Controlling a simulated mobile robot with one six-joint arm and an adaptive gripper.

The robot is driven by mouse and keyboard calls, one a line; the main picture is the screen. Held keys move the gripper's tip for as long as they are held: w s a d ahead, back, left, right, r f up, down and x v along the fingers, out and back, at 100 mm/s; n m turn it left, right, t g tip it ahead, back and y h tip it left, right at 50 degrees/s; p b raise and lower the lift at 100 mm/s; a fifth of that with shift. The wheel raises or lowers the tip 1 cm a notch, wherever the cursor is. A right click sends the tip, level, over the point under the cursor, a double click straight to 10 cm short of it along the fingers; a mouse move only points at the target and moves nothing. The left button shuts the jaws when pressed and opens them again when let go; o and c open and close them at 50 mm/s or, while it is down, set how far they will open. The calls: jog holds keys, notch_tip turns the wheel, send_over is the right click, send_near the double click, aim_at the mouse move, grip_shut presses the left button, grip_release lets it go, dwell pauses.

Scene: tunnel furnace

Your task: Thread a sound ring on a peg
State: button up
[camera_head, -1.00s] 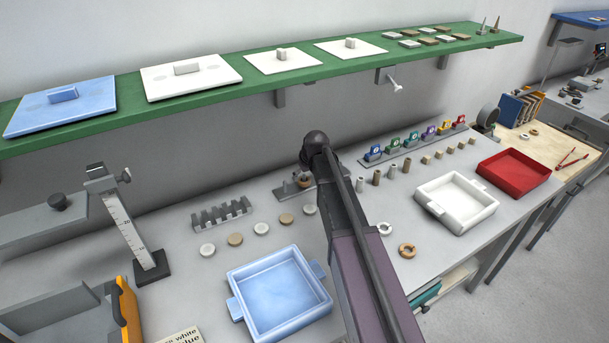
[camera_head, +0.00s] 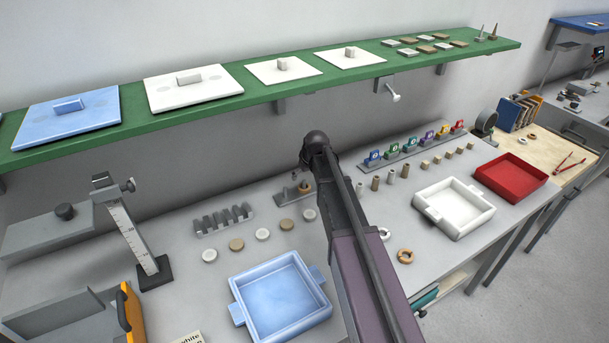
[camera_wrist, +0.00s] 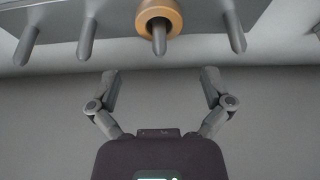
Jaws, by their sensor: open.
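In the wrist view a grey rack (camera_wrist: 113,10) carries several grey pegs. A tan ring (camera_wrist: 142,22) is around one peg (camera_wrist: 159,42) near the middle. My gripper (camera_wrist: 159,74) is open and empty, its fingers spread apart with that peg's tip ahead of the gap, not touching. In the head view the rack (camera_head: 283,197) stands at the back of the bench, with the tan ring (camera_head: 304,186) on it, partly hidden by my arm. A pale ring (camera_head: 385,234) and a tan ring (camera_head: 405,256) lie on the bench right of my arm. My gripper is hidden there.
A blue tray (camera_head: 236,312), a white tray (camera_head: 455,229) and a red tray (camera_head: 510,196) stand on the bench. A notched grey block (camera_head: 224,221), several discs and a height gauge (camera_head: 130,235) are left. A green shelf (camera_head: 270,93) overhangs the back.

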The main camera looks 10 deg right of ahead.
jog(key=shift+r+p, duration=4.6)
jog(key=shift+r, duration=0.35)
jog(key=s+d+f+m+b, duration=0.1)
jog(key=s+f+b, duration=0.2)
jog(key=s, duration=0.1)
jog(key=s+f+m+b, duration=0.1)
jog(key=s+f+b, duration=0.2)
jog(key=s, duration=0.2)
jog(key=s+d+f+h+b, duration=0.1)
jog(key=s+f+b, duration=0.3)
jog(key=s, duration=0.1)
jog(key=shift+s+d+f+m, duration=0.1)
jog(key=shift+s+d+m, duration=0.05)
jog(key=shift+d+m, duration=0.2)
jog(key=shift+s+f+b, duration=0.35)
jog(key=shift+s+b, duration=0.1)
jog(key=shift+s, duration=0.2)
jog(key=shift+d, duration=0.1)
jog(key=shift+s, duration=0.1)
jog(key=s+a+g, duration=0.1)
jog(key=s, duration=0.3)
jog(key=s+a+f+g, duration=0.1)
jog(key=s+g, duration=0.1)
jog(key=s, duration=0.3)
jog(key=s+a+m+g, duration=0.1)
jog(key=s, duration=0.3)
jog(key=shift+s+f, duration=0.15)
